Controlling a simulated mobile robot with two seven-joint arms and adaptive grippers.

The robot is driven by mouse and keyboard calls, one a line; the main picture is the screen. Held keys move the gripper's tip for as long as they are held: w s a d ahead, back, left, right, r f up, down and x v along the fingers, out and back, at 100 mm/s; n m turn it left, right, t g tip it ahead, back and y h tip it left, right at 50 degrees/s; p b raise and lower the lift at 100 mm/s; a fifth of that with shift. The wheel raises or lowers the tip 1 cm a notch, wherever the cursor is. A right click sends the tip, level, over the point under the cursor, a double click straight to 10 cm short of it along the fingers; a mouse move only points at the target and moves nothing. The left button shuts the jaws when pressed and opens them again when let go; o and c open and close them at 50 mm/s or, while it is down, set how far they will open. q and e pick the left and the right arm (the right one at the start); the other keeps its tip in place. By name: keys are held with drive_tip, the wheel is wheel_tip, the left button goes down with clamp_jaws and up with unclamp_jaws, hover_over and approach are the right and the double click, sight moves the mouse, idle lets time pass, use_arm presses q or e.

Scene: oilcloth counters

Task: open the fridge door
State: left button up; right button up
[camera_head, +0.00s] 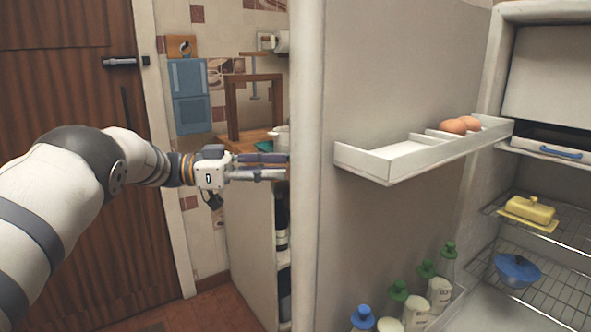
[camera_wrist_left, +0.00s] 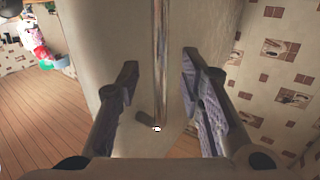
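The fridge door (camera_head: 400,80) stands open, its inner side facing me in the head view, with a white shelf (camera_head: 395,165) on it. My left gripper (camera_head: 284,167) reaches in from the left, level, with its tips at the door's free edge (camera_head: 305,200). The outer face of the door is hidden in the head view. In the left wrist view, my gripper's two fingers (camera_wrist_left: 160,72) are apart, with a pale upright surface and a narrow vertical strip (camera_wrist_left: 161,60) beyond and between them. I cannot tell whether they touch the door. My right gripper is out of view.
Eggs (camera_head: 460,125) sit on the door's shelf, and several bottles (camera_head: 415,310) stand low in the door. A brown wooden door (camera_head: 75,90) is at the left.

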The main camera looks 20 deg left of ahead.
use_arm(q)
drive_tip(key=v, duration=0.7)
